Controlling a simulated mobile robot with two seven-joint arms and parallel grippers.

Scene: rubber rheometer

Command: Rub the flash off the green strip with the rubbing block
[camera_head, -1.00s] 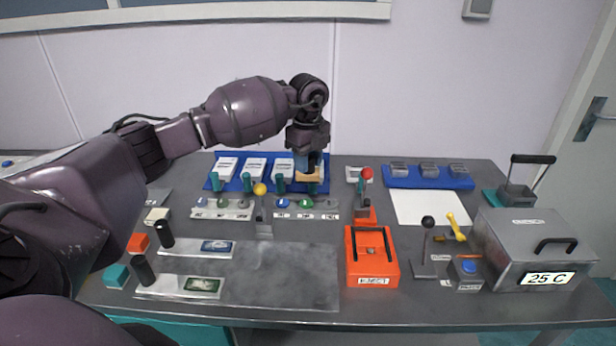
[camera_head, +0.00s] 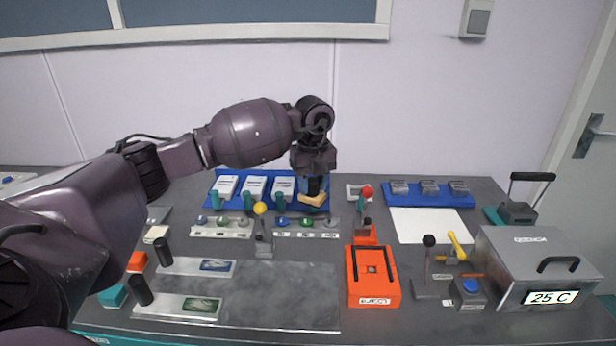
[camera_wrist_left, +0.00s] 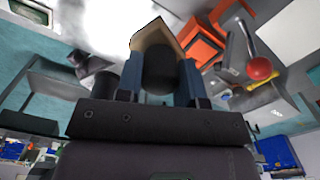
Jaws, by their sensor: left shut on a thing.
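My left gripper (camera_head: 313,186) is over the right end of the blue rack at the back of the table. It is shut on the dark round grip of the tan rubbing block (camera_head: 312,199). The block's tan body also shows in the left wrist view (camera_wrist_left: 152,38), with a blue finger on each side of the grip. Whether the block touches the rack cannot be told. A green strip (camera_head: 201,304) lies on a pale metal plate with a black handle at the front left, well away from the gripper. My right gripper is not in view.
A similar plate with a blue strip (camera_head: 217,265) lies behind. A grey sheet (camera_head: 285,297) beside them is clear. A lever with a yellow ball (camera_head: 260,208) and an orange box (camera_head: 372,290) stand near the middle. A grey chamber (camera_head: 535,265) is at the right.

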